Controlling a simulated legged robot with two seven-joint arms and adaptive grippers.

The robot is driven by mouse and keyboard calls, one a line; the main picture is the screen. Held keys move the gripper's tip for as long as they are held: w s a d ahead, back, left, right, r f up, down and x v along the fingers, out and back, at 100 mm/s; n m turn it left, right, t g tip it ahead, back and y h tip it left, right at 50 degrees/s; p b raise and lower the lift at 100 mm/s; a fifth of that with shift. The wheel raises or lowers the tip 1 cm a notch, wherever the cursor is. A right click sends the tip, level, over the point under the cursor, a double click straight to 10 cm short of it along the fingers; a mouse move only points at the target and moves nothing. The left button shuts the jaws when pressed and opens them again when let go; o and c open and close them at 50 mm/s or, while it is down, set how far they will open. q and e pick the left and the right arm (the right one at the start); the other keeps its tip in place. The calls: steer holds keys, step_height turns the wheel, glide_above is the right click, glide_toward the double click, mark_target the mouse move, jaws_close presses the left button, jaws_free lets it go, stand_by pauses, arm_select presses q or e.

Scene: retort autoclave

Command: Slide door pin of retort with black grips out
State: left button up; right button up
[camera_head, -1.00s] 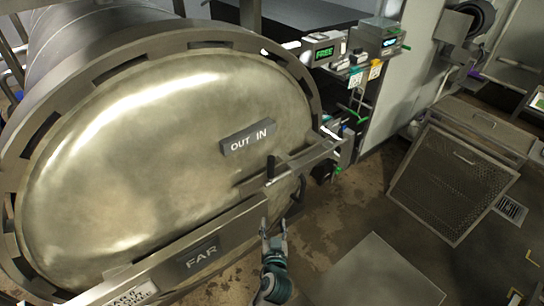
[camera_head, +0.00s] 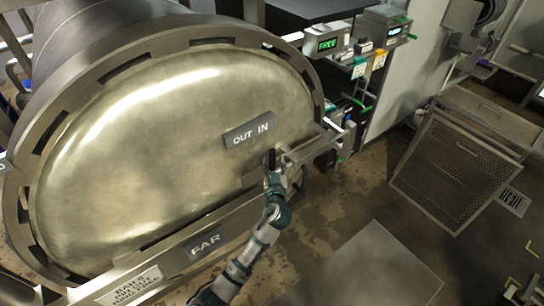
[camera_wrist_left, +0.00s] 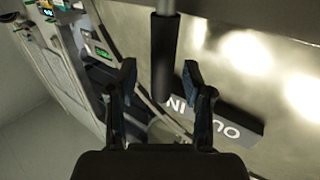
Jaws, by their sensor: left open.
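The retort door (camera_head: 150,150) is a large round steel door on the left of the head view. Below its "OUT IN" label (camera_head: 249,131) a door pin with an upright black grip (camera_head: 271,158) sits on the bar across the door. My left gripper (camera_head: 273,177) is at this grip and partly covers it. In the left wrist view the black grip (camera_wrist_left: 164,55) stands between and beyond the two open fingers of my left gripper (camera_wrist_left: 158,80), with a gap on both sides. My right gripper is out of view.
The steel door bar with a "FAR" label (camera_head: 205,242) runs below the grip. A control box showing "FREE" (camera_head: 328,44) stands behind the door's right edge. A mesh-fronted metal unit (camera_head: 452,170) stands at the right. The wet floor between is mostly open.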

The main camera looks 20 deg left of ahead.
arm_select(q)
steer(key=shift+w, duration=1.05)
steer(key=shift+a, duration=0.65)
steer(key=shift+a+f, duration=0.1)
steer(key=shift+a, duration=0.1)
steer(key=c, duration=0.8)
steer(key=shift+d, duration=0.15)
jaws_close()
steer(key=shift+d, duration=0.35)
steer(key=shift+s+a, duration=0.15)
steer(key=shift+s, duration=0.05)
steer(key=s+a+p, duration=0.1)
steer(key=s+a, duration=0.3)
steer(key=s, duration=0.2)
steer(key=shift+a, duration=0.4)
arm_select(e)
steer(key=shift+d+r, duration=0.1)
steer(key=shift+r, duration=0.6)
